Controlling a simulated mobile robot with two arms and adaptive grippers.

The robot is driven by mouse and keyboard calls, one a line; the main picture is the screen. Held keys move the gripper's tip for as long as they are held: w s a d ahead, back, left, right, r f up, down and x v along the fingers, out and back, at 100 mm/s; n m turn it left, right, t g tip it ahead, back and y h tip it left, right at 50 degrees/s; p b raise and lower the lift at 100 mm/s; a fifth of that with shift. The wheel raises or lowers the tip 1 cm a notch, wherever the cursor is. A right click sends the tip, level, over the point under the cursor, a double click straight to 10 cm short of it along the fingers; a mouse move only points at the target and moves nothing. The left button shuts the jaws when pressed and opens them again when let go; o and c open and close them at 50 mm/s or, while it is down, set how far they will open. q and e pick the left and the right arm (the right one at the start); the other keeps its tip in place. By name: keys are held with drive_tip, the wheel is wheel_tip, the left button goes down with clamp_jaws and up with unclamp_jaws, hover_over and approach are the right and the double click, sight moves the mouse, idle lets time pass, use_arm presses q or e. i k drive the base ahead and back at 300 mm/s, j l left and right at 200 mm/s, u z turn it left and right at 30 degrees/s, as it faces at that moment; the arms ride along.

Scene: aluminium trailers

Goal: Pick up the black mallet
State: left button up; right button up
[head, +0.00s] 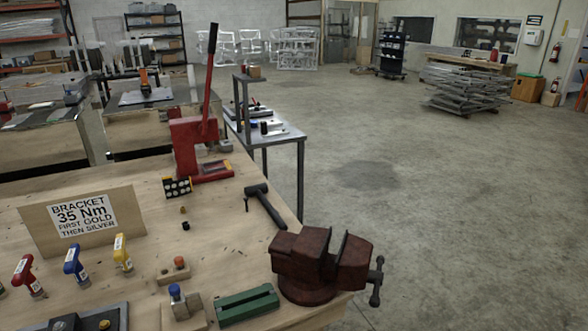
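The black mallet (267,205) lies on the wooden workbench (110,190), near its right edge. Its head points to the back left and its handle runs toward the front right, ending just behind the red vise. Nothing covers it. Neither of my grippers shows in the head view.
A red vise (313,262) is bolted at the bench's front right corner, close to the mallet's handle end. A red arbor press (196,145) with a tall lever stands behind the mallet. A green block (246,305) lies in front. A metal side table (272,134) stands beyond. Open floor lies right.

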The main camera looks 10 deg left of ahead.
sight(258, 190)
drive_tip(key=u, duration=0.45)
drive_tip(key=i+l+u, duration=0.35)
drive_tip(key=l+u, duration=0.2)
drive_tip(key=l, duration=0.15)
drive_tip(key=i+l+u, duration=0.25)
drive_tip(key=l, duration=0.15)
drive_tip(key=l+u, duration=0.3)
drive_tip(key=i+l+u, duration=0.1)
drive_tip(key=l, duration=1)
drive_tip(key=i+l, duration=0.15)
drive_tip(key=l, duration=0.9)
drive_tip(key=i+l+u, duration=0.15)
drive_tip(key=l, duration=0.95)
drive_tip(key=k, duration=0.05)
